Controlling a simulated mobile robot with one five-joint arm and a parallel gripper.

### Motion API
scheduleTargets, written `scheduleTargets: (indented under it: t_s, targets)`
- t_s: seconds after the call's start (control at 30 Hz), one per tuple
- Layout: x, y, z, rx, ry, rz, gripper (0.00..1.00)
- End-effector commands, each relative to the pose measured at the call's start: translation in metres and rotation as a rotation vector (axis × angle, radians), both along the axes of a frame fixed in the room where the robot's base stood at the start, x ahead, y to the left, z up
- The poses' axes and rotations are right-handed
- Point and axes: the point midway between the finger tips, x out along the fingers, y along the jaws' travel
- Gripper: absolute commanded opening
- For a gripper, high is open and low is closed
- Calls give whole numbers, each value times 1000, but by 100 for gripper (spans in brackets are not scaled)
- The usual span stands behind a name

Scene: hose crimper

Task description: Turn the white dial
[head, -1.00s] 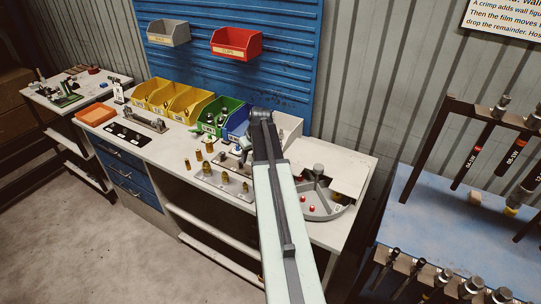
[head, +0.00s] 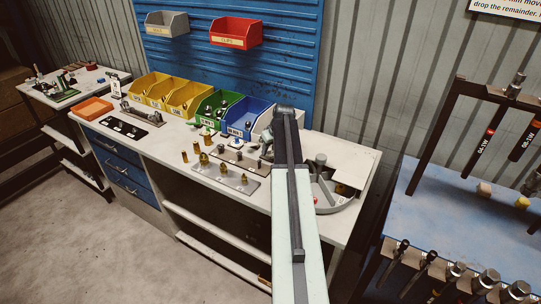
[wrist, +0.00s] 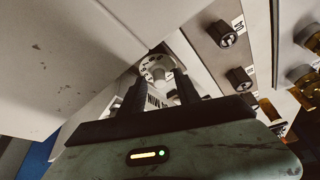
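The white dial (wrist: 156,68) shows in the wrist view, a round white disc with dark marks around its rim and a raised centre. My gripper (wrist: 160,80) has its two dark fingers apart, with the dial in line with the gap between them. I cannot tell whether either finger touches it. In the head view my gripper (head: 267,150) is above the bench beside the blue bin, mostly behind my own arm. I cannot make out the dial in the head view.
In the wrist view black knobs (wrist: 240,79) sit on a panel right of the dial. A large pale surface (wrist: 75,50) fills the left. In the head view, brass fittings (head: 204,159), a blue bin (head: 247,117) and a round grey tray (head: 338,198) are near my arm.

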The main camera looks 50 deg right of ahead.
Motion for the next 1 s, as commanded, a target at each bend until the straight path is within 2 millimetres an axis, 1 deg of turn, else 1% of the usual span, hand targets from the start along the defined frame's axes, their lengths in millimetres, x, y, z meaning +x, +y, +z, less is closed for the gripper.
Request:
scheduleTargets:
  t_s: [0.17, 0.2, 0.27, 0.3, 0.33, 0.43, 0.47, 0.67, 0.83, 1.0]
  targets:
    - [0, 0, 1, 0, 0, -1, 39]
    - [0, 0, 1, 0, 0, -1, 36]
    - [0, 0, 1, 0, 0, -1, 19]
    - [0, 0, 1, 0, 0, -1, 8]
    - [0, 0, 1, 0, 0, -1, 0]
    - [0, 0, 1, 0, 0, -1, 0]
    - [1, -5, 1, 0, 0, -1, 0]
    - [-1, -3, 1, 1, -2, 21, 0]
    - [-1, -4, 1, 1, -1, 97, 0]
    - [-1, -5, 1, 1, -1, 214, 0]
